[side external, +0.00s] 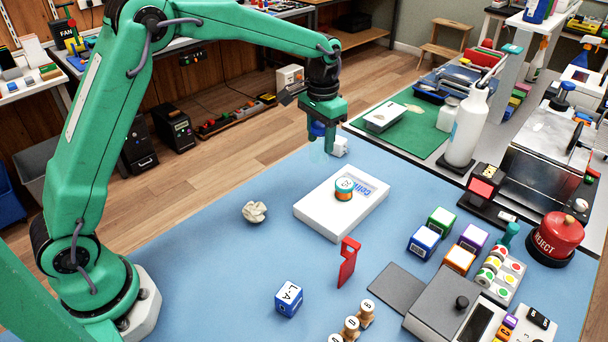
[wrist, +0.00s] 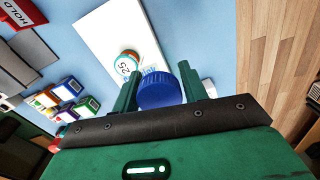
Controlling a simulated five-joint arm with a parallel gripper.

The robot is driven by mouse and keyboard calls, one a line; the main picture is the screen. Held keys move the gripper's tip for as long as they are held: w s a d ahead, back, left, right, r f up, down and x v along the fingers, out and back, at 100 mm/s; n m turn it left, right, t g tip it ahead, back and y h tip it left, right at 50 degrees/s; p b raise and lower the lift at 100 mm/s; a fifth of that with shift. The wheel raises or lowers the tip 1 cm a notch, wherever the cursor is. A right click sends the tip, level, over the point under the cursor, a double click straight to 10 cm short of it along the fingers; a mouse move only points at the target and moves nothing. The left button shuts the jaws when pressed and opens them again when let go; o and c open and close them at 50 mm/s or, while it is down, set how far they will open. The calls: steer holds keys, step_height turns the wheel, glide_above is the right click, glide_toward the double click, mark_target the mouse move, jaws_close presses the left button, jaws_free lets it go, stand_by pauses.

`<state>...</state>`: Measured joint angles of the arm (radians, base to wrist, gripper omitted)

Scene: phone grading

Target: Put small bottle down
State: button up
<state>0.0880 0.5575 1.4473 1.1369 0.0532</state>
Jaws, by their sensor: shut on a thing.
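The small bottle (side external: 318,152) has a blue cap and a pale, see-through body. My gripper (side external: 326,132) is shut on it near the cap and holds it upright in the side view. The bottle appears near the far edge of the blue mat (side external: 200,235), behind the white box; I cannot tell whether its base touches anything. In the wrist view the blue cap (wrist: 160,90) sits between the two green fingers of my gripper (wrist: 158,85), and the cap hides the bottle's body.
A white box (side external: 315,212) with a round labelled tape roll (side external: 344,188) on it lies in front. A small white block (side external: 340,146) stands close to the bottle's right. A crumpled paper ball (side external: 254,212) lies left. Several coloured boxes (side external: 440,220) stand right. Mat left of the paper is clear.

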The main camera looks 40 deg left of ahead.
steer(key=shift+d, duration=0.1)
steer(key=shift+s+d, duration=0.25)
steer(key=shift+d, duration=0.05)
steer(key=s+d+r, duration=0.2)
steer(key=s+d, duration=0.9)
steer(key=s, duration=0.3)
steer(key=s+d+f+n, duration=0.1)
steer(key=s+d, duration=0.1)
steer(key=s, duration=1.3)
steer(key=shift+s+d+f+n, duration=0.3)
steer(key=shift+s+d+f, duration=0.1)
steer(key=shift+w+a, duration=0.1)
steer(key=shift+w+a+f, duration=1.15)
steer(key=shift+w+f, duration=0.35)
steer(key=shift+f, duration=0.35)
steer(key=shift+w+a+f, duration=1.2)
steer(key=shift+w+f, duration=0.3)
steer(key=shift+f, duration=0.3)
steer(key=shift+w+a+f, duration=1.15)
steer(key=shift+w+f, duration=0.35)
steer(key=shift+f, duration=0.35)
